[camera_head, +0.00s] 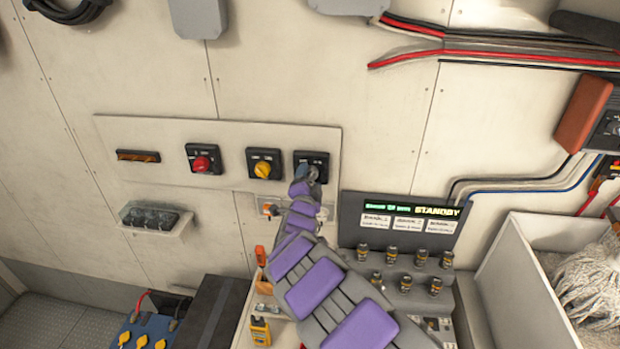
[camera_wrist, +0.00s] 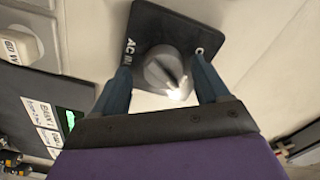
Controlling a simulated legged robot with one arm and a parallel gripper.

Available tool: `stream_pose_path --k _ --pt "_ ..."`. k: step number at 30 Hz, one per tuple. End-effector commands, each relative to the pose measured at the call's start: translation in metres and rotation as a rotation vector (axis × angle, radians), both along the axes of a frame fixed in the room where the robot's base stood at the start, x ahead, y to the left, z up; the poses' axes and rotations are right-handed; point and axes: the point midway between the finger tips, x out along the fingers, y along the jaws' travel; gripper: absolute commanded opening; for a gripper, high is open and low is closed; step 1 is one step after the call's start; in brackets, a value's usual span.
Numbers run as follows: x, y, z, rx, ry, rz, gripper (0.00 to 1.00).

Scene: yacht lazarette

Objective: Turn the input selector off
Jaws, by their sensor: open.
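The input selector (camera_head: 318,158) is a black square plate with a grey rotary knob, the rightmost control on the pale wall panel. In the wrist view its plate (camera_wrist: 150,22) carries lettering that reads "AC IN", partly covered. The grey knob (camera_wrist: 165,68) has a raised bar, and a bright spot lies at its lower right. My gripper (camera_wrist: 163,76) is open, with one dark finger on each side of the knob. Whether the fingers touch it cannot be told. In the head view my gripper (camera_head: 305,180) covers the selector's lower part.
A red knob (camera_head: 202,163) and a yellow knob (camera_head: 263,169) sit left of the selector. A display box (camera_head: 350,215) reading "STANDBY" stands close at lower right, above several small dark knobs. A white bin (camera_head: 500,265) holds rope at right.

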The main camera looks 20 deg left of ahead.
Motion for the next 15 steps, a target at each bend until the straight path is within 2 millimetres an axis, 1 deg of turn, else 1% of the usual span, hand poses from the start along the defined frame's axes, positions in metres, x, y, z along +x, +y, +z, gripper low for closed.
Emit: stream_pose_path --k 5,11,15 --pt "0.0038 0.0008 0.0011 0.001 -0.002 0.0 0.74" --pt "0.0041 -0.0054 0.0034 0.004 -0.003 0.0 0.74" --pt "0.0042 -0.0063 0.004 0.004 -0.004 0.0 0.63"
